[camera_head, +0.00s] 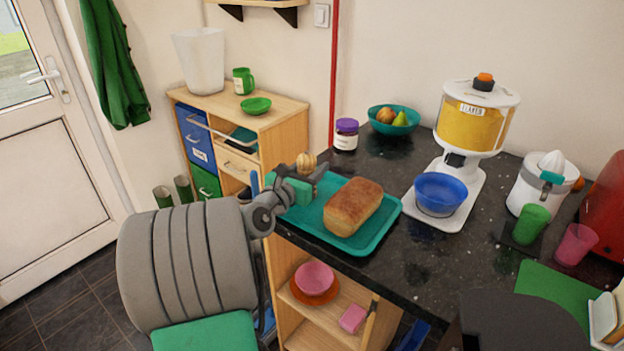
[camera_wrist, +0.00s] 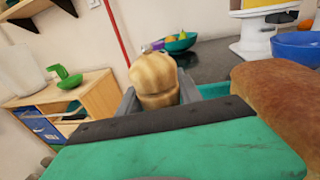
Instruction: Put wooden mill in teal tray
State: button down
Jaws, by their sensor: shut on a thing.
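The wooden mill (camera_head: 306,161) is held in my gripper (camera_head: 311,177), with its round pale top showing above the jaws. It also shows upright between the fingers in the wrist view (camera_wrist: 155,78); its lower part is hidden. The teal tray (camera_head: 372,243) lies on the dark granite counter and holds a loaf of bread (camera_head: 354,206) in its middle and right part. In the head view my gripper and the mill are over the tray's far left part. I cannot tell whether the mill's base touches the tray.
The loaf stands close to the right of my gripper. Behind are a purple-lidded jar (camera_head: 346,135) and a teal fruit bowl (camera_head: 394,121). A dispenser (camera_head: 472,122) with a blue bowl (camera_head: 440,194) stands right of the tray. The tray's front left seems bare.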

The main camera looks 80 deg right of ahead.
jog(key=shift+r, duration=0.15)
jog(key=c, duration=0.8)
grip_release()
jog(key=shift+f, duration=0.2)
jog(key=shift+a+r, duration=0.1)
jog(key=shift+r, duration=0.1)
jog(key=v, duration=1.1)
jog(key=shift+a, duration=0.45)
